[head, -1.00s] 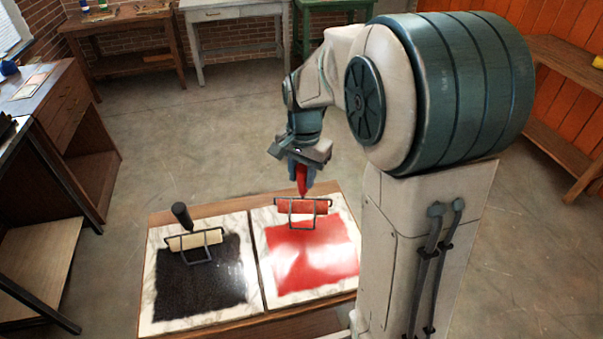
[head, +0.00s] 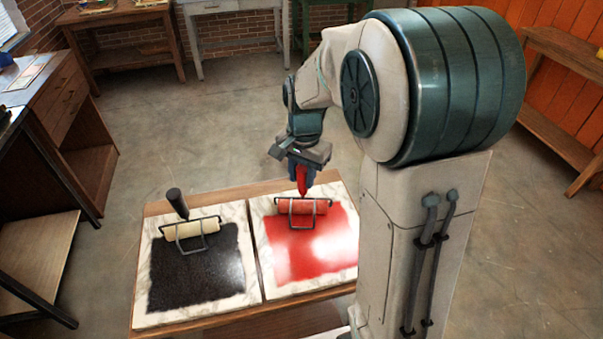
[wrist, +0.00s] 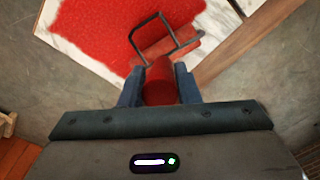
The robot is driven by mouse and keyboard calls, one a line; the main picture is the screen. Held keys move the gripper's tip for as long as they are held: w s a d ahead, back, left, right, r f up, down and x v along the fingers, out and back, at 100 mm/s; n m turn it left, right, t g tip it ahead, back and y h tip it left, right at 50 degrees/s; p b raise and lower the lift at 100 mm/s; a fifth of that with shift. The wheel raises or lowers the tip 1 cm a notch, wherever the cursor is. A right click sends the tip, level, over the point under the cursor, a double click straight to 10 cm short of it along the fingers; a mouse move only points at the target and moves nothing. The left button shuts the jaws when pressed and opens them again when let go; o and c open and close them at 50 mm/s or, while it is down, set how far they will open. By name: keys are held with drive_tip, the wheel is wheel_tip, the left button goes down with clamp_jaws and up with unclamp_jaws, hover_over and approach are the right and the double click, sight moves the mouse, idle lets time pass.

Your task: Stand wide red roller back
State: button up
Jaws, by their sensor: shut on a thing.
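The wide red roller (head: 302,206) is at the back edge of the red ink patch on the right marble slab (head: 345,192). Its wire frame leans toward the front over the ink. My gripper (head: 302,176) is above and behind it, shut on its red handle. In the wrist view the handle (wrist: 159,84) sits between the blue fingers of my gripper (wrist: 160,88), and the roller's wire frame (wrist: 152,38) and drum lie beyond, over the red ink. I cannot tell whether the drum touches the slab.
A second roller with a cream drum (head: 191,228) and dark handle stands on the black ink of the left slab (head: 148,310). Both slabs lie on a low wooden table (head: 225,191). A wooden desk (head: 62,110) is at left, a wooden shelf (head: 560,135) at right. The floor behind is clear.

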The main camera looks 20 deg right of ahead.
drive_tip(key=shift+f, duration=0.1)
idle(0.3)
drive_tip(key=o, duration=1.4)
drive_tip(key=shift+s+d+r+p, duration=0.1)
drive_tip(key=shift+d+r+p, duration=0.05)
drive_tip(key=shift+r+p, duration=3.85)
drive_tip(key=shift+r+b, duration=0.55)
drive_tip(key=s+r+n+t, duration=0.1)
drive_tip(key=s+n, duration=0.3)
drive_tip(key=s, duration=0.4)
drive_tip(key=s+r+n+t, duration=0.2)
drive_tip(key=s+r+n, duration=0.2)
drive_tip(key=s, duration=0.5)
drive_tip(key=shift+d+n+t, duration=0.3)
drive_tip(key=shift+n, duration=0.1)
